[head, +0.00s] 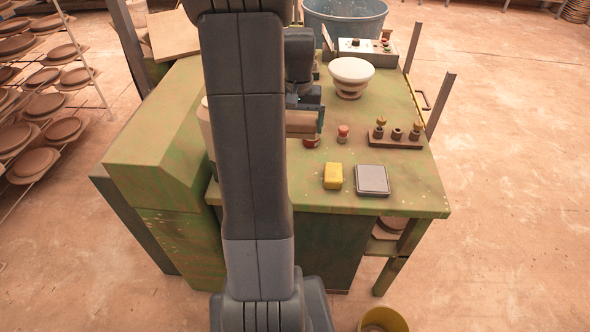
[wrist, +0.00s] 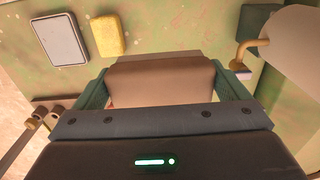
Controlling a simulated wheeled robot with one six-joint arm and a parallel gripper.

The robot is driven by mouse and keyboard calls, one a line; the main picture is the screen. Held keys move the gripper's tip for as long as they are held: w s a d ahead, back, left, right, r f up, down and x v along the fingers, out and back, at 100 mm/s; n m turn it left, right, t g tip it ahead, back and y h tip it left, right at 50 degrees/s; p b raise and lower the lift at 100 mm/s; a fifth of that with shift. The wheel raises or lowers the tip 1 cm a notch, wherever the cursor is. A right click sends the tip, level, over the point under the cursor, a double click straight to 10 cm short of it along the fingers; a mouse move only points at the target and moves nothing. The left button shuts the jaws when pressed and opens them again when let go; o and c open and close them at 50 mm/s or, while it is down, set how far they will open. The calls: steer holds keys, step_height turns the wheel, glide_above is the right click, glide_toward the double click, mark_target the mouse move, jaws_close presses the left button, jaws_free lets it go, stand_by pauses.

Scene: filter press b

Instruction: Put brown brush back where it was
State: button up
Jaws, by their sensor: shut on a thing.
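My gripper (wrist: 160,82) is shut on the brown brush (wrist: 162,76), whose broad, smooth brown body spans the space between the two green-grey fingers in the wrist view. A pale strip shows along its far edge. In the head view the brush (head: 299,122) shows partly beside my arm, over the green worktop (head: 415,195). My arm hides its left part and most of the gripper. I cannot tell whether the brush touches the worktop.
A yellow sponge (head: 333,176) and grey square pad (head: 372,180) lie near the front edge. A small red-topped item (head: 343,134), a brown holder (head: 400,141) with brass-topped pieces, a white bowl-shaped thing (head: 350,75) and a control box (head: 365,49) stand further back.

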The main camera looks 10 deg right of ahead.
step_height(320, 180, down, 17)
steer(key=shift+s+f+p, duration=0.15)
steer(key=shift+p, duration=0.5)
steer(key=shift+f, duration=0.2)
steer(key=o, duration=0.7)
steer(key=shift+r, duration=0.15)
step_height(320, 180, up, 12)
steer(key=shift+r+b, duration=0.1)
steer(key=shift+b, duration=0.35)
